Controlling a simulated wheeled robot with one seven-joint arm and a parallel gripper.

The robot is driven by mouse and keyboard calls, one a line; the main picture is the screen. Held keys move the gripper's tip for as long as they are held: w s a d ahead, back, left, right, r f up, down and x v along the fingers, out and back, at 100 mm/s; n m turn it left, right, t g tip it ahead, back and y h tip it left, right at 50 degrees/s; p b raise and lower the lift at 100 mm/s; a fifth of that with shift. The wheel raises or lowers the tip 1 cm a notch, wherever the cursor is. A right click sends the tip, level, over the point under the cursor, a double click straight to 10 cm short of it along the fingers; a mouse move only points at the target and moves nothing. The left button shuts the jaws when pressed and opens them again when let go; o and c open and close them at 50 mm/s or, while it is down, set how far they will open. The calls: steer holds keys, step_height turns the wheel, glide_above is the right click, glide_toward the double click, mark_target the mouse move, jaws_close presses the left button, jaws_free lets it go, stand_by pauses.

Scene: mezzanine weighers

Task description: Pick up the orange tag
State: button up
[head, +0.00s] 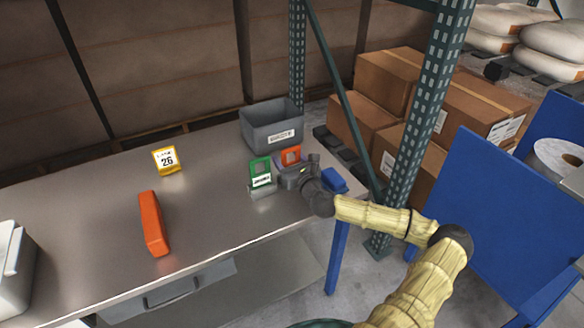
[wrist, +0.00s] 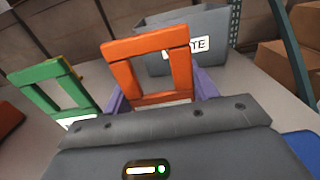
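The orange tag (wrist: 180,72) is an upright frame with a square opening and a white label low on it, straight ahead in the wrist view. In the head view the orange tag (head: 291,156) stands near the right end of the metal table, partly hidden by my gripper (head: 292,172). In the wrist view the purple fingers of my gripper (wrist: 160,88) are spread apart, one on each side of the tag's lower part. The grey gripper body hides the tag's foot, and I cannot tell whether the fingers touch it.
A green tag (head: 260,171) stands close to the left of the orange one. A grey bin (head: 272,126) is behind, and a blue block (head: 334,181) lies to the right. A yellow 26 sign (head: 167,160) and an orange bar (head: 152,223) are farther left on open tabletop.

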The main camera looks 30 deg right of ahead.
step_height(320, 180, up, 10)
steer(key=shift+p, duration=0.55)
stand_by(0.8)
